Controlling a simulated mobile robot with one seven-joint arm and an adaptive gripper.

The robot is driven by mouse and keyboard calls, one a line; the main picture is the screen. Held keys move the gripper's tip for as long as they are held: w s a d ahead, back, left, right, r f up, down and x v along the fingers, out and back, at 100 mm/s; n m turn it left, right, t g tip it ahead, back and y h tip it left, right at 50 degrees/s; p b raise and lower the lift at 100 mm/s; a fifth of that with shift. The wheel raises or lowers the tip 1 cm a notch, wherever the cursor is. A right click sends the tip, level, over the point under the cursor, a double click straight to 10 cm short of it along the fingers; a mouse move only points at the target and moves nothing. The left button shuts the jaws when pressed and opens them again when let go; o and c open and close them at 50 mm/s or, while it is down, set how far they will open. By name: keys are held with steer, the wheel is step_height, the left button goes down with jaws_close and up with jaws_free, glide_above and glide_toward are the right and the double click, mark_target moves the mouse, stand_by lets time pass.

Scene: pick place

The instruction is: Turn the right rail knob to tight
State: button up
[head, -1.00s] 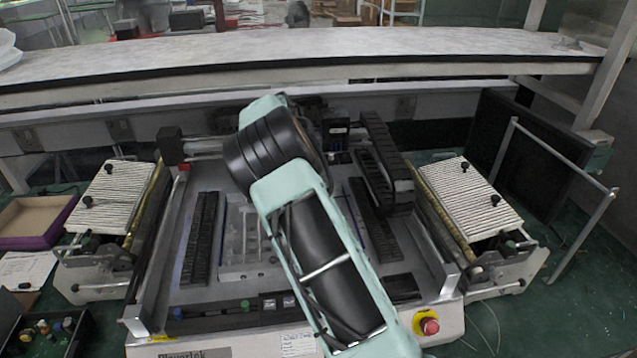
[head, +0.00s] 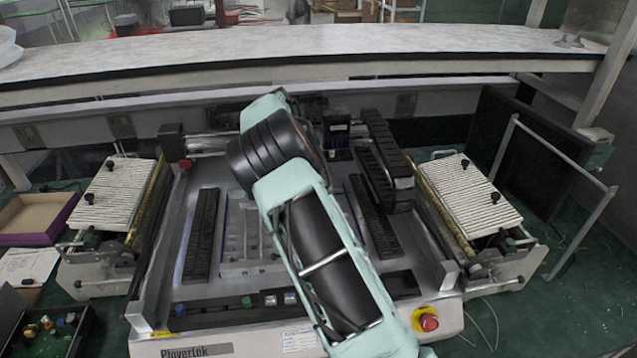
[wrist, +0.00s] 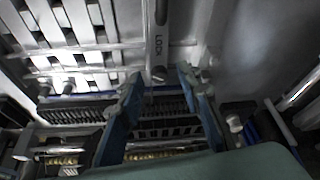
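The machine (head: 150,300) fills the middle of the head view, with a left black rail (head: 201,235) and a right black rail (head: 374,215) on its bed. In the wrist view, my gripper (wrist: 158,80) shows two blue fingers, apart and with nothing held between them. A grey bar marked LOCK (wrist: 160,40) comes down between the fingertips and ends in a small round fastener (wrist: 158,73). A pale knob-like part (wrist: 235,124) is right of the right finger. I cannot tell which part is the right rail knob. My arm hides my gripper in the head view.
A black cable chain (head: 385,160) stands just right of my arm. Slatted side units (head: 465,195) and (head: 115,195) flank the machine. A red stop button (head: 429,322) is at the front right. A long shelf (head: 420,42) runs behind.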

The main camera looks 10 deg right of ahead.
steer(key=v, duration=1.2)
